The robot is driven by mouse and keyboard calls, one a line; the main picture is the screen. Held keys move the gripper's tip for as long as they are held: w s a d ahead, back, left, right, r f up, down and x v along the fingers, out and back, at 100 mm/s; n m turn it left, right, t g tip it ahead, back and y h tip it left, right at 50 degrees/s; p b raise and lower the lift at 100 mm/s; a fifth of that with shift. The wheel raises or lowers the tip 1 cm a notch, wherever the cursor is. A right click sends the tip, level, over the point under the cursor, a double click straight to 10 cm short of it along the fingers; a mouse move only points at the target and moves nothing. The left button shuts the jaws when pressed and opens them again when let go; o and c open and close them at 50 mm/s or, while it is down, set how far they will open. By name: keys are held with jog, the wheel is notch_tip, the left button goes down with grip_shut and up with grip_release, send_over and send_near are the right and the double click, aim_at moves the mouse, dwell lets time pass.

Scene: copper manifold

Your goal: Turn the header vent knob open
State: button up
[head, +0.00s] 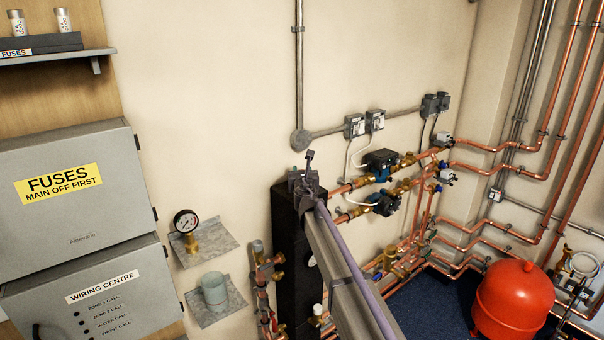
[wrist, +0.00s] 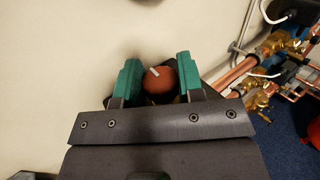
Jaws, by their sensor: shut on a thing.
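The header vent knob (wrist: 161,84) is a round red-brown knob with a short white mark on its top, seen in the wrist view. The mark lies near the knob's far edge, slightly left of its middle. My gripper (wrist: 158,74) has its two teal fingers on the left and right sides of the knob, shut on it. In the head view my gripper (head: 309,178) is at the top of the tall black header (head: 286,235). My arm and gripper hide the knob there.
Copper pipes with brass valves and pumps (head: 383,163) run right of the header. A pressure gauge (head: 186,222) and a grey cup (head: 215,290) stand on wall plates to the left. A red vessel (head: 512,300) is at lower right. The wall above is mostly clear.

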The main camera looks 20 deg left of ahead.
jog(key=shift+c, duration=0.8)
jog(key=shift+y, duration=0.3)
jog(key=n+g+y, duration=0.5)
jog(key=y, duration=0.1)
jog(key=shift+w, duration=0.1)
jog(key=n+g+y, duration=0.1)
jog(key=n+g, duration=0.1)
jog(key=g, duration=0.1)
jog(key=n+g+y, duration=0.2)
jog(key=n+g, duration=0.1)
jog(key=g, duration=0.1)
jog(key=shift+n+g, duration=0.3)
jog(key=o, duration=0.9)
